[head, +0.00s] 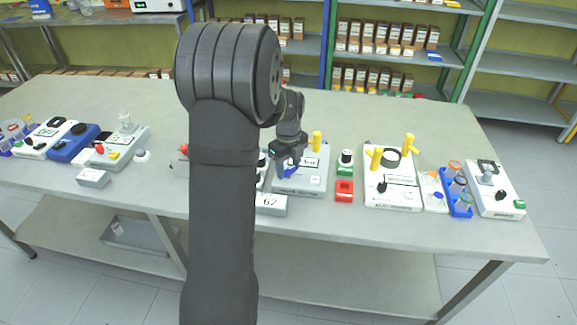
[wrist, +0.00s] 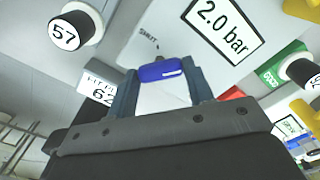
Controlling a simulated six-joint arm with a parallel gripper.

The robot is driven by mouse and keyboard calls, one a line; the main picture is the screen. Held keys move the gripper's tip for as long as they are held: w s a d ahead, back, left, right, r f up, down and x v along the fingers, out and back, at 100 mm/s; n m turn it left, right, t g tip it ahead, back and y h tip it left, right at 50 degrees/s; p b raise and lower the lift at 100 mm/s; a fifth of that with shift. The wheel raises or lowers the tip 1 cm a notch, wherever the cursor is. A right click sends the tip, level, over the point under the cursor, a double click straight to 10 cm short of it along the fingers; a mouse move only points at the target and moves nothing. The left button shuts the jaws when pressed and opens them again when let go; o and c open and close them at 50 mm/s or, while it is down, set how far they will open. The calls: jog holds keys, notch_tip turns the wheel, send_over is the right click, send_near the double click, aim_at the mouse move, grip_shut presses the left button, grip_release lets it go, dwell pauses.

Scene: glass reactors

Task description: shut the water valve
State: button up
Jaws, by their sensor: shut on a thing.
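The blue handle of the water valve (wrist: 160,70) sits between the fingertips of my gripper (wrist: 160,88) in the wrist view. My gripper is shut on it. A SHUT mark is printed on the white panel (wrist: 150,20) just beyond the handle, and a 2.0 bar display lies to the right. In the head view my gripper (head: 288,165) is down at the left part of the white panel (head: 315,163), with a bit of the blue handle (head: 291,172) showing. The fingers partly hide the handle, and how far it is turned is hard to tell.
A grey block marked 62 (head: 270,204) stands in front of the panel. A yellow post (head: 317,141) rises at its back. A red block (head: 344,190) and a green-based knob (head: 345,162) stand to the right. A round cap marked 57 (wrist: 76,27) is close on the left.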

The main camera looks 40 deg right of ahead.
jog(key=n, duration=0.8)
jog(key=shift+n, duration=0.4)
jog(key=n, duration=0.4)
jog(key=shift+n, duration=1.8)
jog(key=o, duration=1)
